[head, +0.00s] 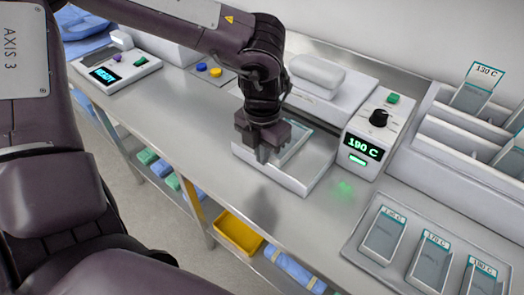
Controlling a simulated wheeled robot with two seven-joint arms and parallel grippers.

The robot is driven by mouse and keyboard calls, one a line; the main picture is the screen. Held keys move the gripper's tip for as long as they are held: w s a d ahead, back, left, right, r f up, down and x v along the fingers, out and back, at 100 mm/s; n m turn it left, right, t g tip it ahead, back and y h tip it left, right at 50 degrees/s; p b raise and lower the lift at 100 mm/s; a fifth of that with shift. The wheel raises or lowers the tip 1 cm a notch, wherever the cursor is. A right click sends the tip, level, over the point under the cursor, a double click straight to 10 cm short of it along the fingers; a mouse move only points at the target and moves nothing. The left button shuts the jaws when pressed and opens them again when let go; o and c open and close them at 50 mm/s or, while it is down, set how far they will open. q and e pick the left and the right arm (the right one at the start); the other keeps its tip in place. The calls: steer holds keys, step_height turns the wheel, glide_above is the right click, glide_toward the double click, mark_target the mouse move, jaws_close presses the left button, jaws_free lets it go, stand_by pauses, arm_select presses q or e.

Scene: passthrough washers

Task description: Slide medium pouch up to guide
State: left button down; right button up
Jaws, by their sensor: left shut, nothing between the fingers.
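A clear pouch (295,148) lies flat on the metal bed (318,158) of the heat sealer, partly hidden behind my left gripper. I cannot clearly read its size. My left gripper (263,154) points down over the left part of the bed, beside the pouch. Its fingers are shut with nothing between them. I cannot tell whether the fingertips touch the pouch or the bed. No separate guide can be told apart clearly; the sealer's white body (346,100) rises behind the bed. My right gripper is not in view.
The sealer's control box (372,138) reads 190 C, with a black knob. A tray (352,252) with several labelled pouches lies at the lower right. A white rack (450,152) stands at the right. A panel reading READY (104,76) is at the left. The counter front is clear.

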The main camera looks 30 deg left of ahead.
arm_select(q)
steer(key=shift+w, duration=0.1)
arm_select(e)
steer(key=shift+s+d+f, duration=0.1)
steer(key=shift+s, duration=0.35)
arm_select(q)
steer(key=shift+w+d+b, duration=0.1)
steer(key=shift+w+b, duration=0.5)
steer(key=shift+w, duration=0.75)
steer(key=shift+w+d+b, duration=0.1)
steer(key=shift+w+b, duration=0.25)
steer(key=shift+w, duration=0.8)
steer(key=shift+s+r+p, duration=0.45)
steer(key=shift+s+r, duration=0.05)
steer(key=shift+r, duration=0.25)
steer(key=shift+s+r+p, duration=0.45)
steer(key=shift+r, duration=0.25)
steer(key=shift+s+r+p, duration=0.35)
steer(key=shift+s+r, duration=0.2)
steer(key=shift+s, duration=0.05)
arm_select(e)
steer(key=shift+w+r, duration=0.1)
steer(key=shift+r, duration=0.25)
